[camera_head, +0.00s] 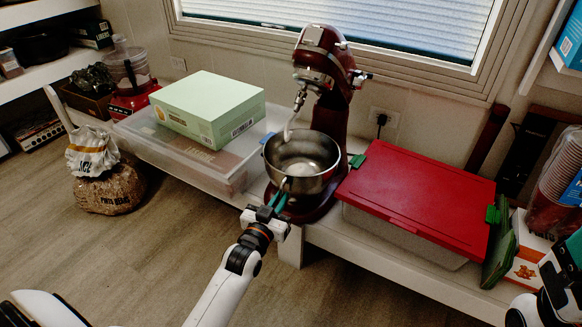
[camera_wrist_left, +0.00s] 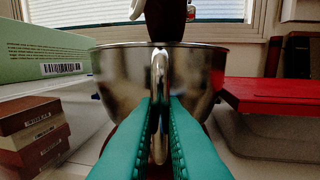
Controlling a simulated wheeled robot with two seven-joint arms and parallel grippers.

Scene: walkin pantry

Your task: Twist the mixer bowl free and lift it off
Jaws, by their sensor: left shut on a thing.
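The dark red stand mixer (camera_head: 327,70) stands on the low white shelf with its head tilted up. The shiny metal mixer bowl (camera_head: 301,160) sits on the mixer's base, below the raised beater, and looks upright. My left gripper (camera_head: 278,201) reaches the bowl's front from below. In the left wrist view, its teal fingers (camera_wrist_left: 158,140) are shut on the vertical handle of the bowl (camera_wrist_left: 160,68). The underside of the bowl and its seat on the base are mostly hidden.
A clear bin with a red lid (camera_head: 418,198) stands close to the right of the mixer. A clear flat bin (camera_head: 190,150) with a pale green box (camera_head: 208,108) stands to the left. The window and wall are behind. Floor in front is open.

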